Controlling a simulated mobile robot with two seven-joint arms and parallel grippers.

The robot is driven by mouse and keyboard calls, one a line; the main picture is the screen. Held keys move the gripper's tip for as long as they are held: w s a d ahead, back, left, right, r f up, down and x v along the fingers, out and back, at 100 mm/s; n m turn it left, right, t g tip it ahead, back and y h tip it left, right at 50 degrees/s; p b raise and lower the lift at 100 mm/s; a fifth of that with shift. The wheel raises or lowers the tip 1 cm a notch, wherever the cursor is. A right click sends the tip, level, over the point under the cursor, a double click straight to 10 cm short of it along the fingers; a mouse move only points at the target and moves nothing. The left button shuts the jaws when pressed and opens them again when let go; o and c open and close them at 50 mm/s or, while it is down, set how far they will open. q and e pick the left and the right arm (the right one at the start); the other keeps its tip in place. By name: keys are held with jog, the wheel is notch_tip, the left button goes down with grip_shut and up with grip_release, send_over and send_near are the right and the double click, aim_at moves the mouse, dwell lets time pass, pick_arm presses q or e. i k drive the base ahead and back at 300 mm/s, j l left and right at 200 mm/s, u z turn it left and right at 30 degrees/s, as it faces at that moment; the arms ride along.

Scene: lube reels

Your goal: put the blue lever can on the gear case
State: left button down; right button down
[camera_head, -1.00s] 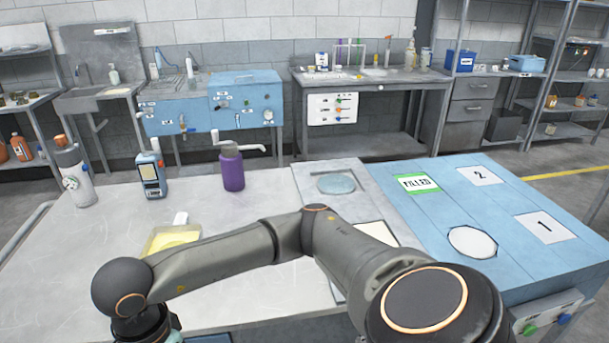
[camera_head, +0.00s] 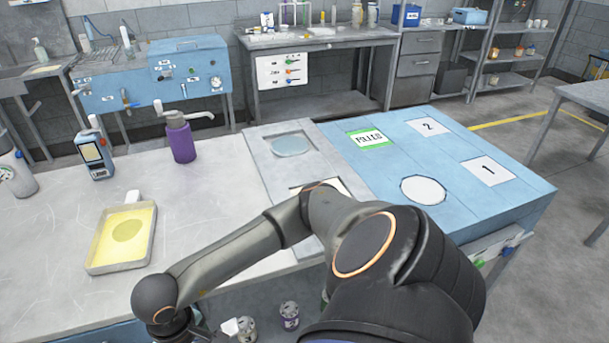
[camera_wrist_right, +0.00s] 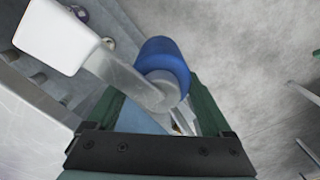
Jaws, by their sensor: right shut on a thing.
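The blue lever can (camera_wrist_right: 160,52) shows in the right wrist view, with a grey collar and a long lever ending in a white paddle (camera_wrist_right: 52,36). My right gripper (camera_wrist_right: 157,92) is shut on it, its green fingers on either side. In the head view my right arm crosses the front; its gripper is mostly hidden at the bottom edge, by a small white piece (camera_head: 231,326). My left gripper is out of view.
A grey plate (camera_head: 260,160) adjoins the blue block. Small cans (camera_head: 289,315) sit low in front. The block's top is clear.

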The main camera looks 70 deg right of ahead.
aim_at(468, 188)
jog(key=k+l+z, duration=0.15)
jog(key=z, duration=0.2)
jog(key=k+l+z, duration=0.15)
jog(key=z, duration=0.2)
jog(key=k+l+z, duration=0.15)
jog(key=l, duration=0.2)
jog(key=k+l+z, duration=0.1)
jog(key=l, duration=0.3)
jog(key=k+l, duration=0.15)
jog(key=l, duration=0.25)
jog(key=k+l, duration=0.15)
jog(key=l, duration=0.25)
jog(key=k+l+z, duration=0.1)
jog(key=l, duration=0.3)
jog(key=k+l, duration=0.15)
jog(key=l, duration=0.25)
jog(key=k+l, duration=0.1)
jog(key=l, duration=0.35)
